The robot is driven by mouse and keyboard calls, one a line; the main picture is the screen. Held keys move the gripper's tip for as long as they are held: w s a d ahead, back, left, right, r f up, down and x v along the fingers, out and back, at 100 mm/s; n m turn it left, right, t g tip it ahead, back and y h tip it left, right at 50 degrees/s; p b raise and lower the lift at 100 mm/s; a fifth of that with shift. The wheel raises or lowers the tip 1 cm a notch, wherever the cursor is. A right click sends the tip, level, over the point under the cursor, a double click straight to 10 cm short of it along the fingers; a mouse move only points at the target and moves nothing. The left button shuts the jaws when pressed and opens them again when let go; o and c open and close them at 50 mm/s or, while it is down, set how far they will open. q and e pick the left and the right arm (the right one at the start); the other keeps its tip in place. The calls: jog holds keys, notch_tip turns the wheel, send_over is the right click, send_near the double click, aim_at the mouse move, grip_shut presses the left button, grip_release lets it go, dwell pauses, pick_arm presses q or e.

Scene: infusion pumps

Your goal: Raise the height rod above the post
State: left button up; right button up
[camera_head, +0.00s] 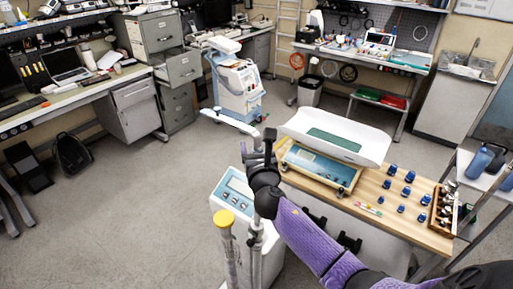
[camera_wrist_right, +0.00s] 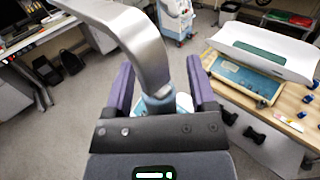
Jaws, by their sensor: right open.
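The height rod (camera_head: 232,122) has a pale, flat headpiece that reaches to the left at the top of an upright post (camera_head: 256,245). In the right wrist view the headpiece (camera_wrist_right: 125,28) looks metallic and curves down to a bluish collar (camera_wrist_right: 160,103) on the rod. My right gripper (camera_head: 258,152) is at the upper part of the rod, just under the headpiece. Its two purple fingers (camera_wrist_right: 158,85) stand apart, one on each side of the rod, with visible gaps. The lower rod is hidden behind the gripper in the right wrist view. My left gripper is not in view.
A white scale with a blue panel (camera_head: 235,192) stands by the post. A yellow-capped pole (camera_head: 224,219) is close to its left. To the right, a wooden table (camera_head: 425,232) bears a white baby-scale tray (camera_head: 335,138) and several blue weights. Open floor lies to the left.

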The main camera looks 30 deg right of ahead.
jog(key=v, duration=1)
